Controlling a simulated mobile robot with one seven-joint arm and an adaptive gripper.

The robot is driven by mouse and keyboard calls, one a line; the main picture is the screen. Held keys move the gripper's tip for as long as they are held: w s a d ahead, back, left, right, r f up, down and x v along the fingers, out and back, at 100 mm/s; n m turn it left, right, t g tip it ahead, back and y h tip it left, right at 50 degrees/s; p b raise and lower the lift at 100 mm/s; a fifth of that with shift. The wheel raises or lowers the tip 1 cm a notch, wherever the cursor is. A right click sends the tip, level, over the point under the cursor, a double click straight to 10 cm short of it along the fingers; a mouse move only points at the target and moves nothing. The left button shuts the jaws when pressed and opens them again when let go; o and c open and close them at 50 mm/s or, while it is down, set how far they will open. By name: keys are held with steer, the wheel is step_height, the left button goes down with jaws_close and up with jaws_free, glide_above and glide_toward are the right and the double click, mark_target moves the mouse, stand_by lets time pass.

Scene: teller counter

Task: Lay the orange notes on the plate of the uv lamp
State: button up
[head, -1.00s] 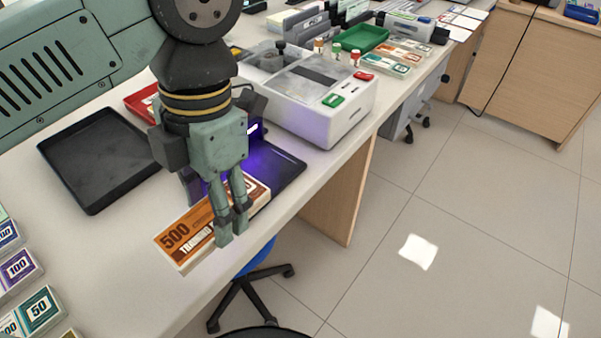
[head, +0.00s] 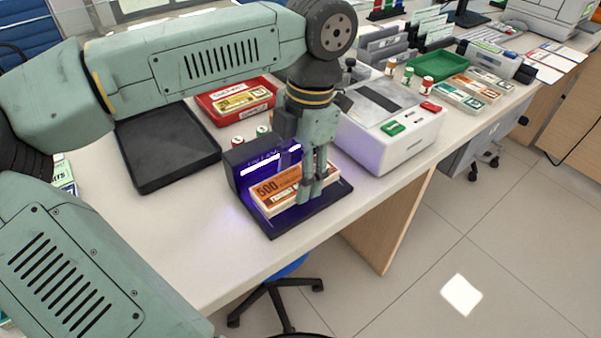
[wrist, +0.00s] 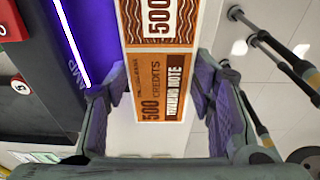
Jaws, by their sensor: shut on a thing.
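The orange notes (head: 268,189) are a thick banded stack marked 500. My gripper (head: 310,198) points down and is shut on the stack toward its right end. The uv lamp (head: 237,170) is a dark housing with a glowing violet tube. The notes are in front of the housing, over its dark plate (head: 300,222); I cannot tell whether they touch it. In the wrist view the notes (wrist: 160,85) lie between both finger pads, with the lamp's violet tube (wrist: 70,40) on the left. My fingers hide part of the stack.
A black tray (head: 165,150) lies left of the lamp. A red tray (head: 222,112) with notes stands behind it. A white counting machine (head: 400,145) stands close on the right. The counter (head: 225,265) is clear in front, up to its edge.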

steer(key=shift+w+d, duration=0.25)
steer(key=shift+w, duration=0.65)
steer(key=shift+w+f, duration=0.1)
steer(key=shift+f, duration=1.9)
steer(key=o, duration=1.2)
steer(key=shift+p, duration=0.3)
steer(key=shift+r, duration=0.1)
steer(key=r, duration=0.4)
steer(key=d+r, duration=0.1)
steer(key=r, duration=0.3)
steer(key=w+r, duration=0.1)
steer(key=r, duration=0.3)
steer(key=shift+d, duration=0.25)
